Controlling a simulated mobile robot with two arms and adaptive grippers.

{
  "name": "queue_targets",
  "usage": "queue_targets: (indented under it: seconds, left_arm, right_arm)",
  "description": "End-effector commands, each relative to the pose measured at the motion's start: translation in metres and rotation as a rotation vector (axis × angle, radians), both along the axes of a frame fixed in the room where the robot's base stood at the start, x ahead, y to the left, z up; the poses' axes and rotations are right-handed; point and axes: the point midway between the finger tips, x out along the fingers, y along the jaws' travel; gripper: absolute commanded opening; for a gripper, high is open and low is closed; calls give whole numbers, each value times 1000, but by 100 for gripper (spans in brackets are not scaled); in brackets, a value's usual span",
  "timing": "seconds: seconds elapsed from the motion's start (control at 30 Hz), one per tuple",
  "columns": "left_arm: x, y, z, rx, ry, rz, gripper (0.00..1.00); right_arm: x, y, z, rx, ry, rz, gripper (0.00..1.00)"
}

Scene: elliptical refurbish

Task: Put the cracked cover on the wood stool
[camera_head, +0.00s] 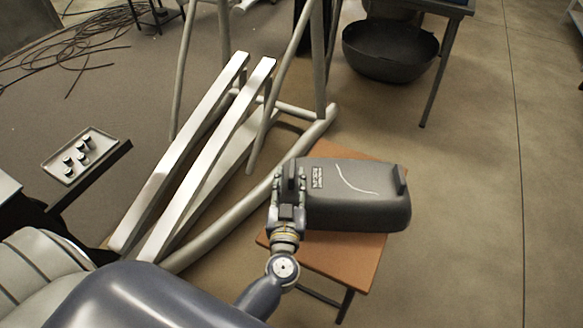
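The cracked cover (358,203) is a dark grey casing with a pale crack line and a small label on its top. It is over the wood stool (345,262), whose orange-brown top shows around it on a dark metal frame. I cannot tell whether the cover rests on the stool or is held just above it. My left gripper (291,188) is at the cover's left end, with its fingers around that edge, and looks closed on it. My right gripper is not in view.
An elliptical machine frame (240,215) with two pale rails (190,150) stands just left of the stool. A tray (79,156) with small dark parts is at the left. A black basin (388,50) sits at the back. The floor at the right is clear.

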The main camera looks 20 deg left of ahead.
Motion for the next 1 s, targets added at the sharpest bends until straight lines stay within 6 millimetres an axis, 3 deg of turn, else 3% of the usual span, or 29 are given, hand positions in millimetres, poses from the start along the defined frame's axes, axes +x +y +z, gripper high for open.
queue_targets:
  seconds: [0.1, 0.3, 0.43, 0.57, 0.77, 0.9, 1.0]
  left_arm:
    - [-27, -10, 0, -1, 5, -1, 33]
    - [-58, -22, 1, -1, 3, 0, 33]
    - [-68, -26, 2, -1, 0, -3, 33]
    - [-65, -39, 9, -5, -21, -79, 33]
    - [-54, -100, 23, -21, -10, -436, 33]
    - [-68, -138, 4, -26, 141, -684, 33]
    - [-86, -148, -22, -27, 316, -799, 33]
  right_arm:
    - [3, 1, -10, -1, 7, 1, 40]
    - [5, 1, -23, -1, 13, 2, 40]
    - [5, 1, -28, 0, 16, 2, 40]
    - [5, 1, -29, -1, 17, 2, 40]
    - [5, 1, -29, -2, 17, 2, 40]
    - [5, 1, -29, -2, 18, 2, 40]
    - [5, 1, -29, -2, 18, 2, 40]
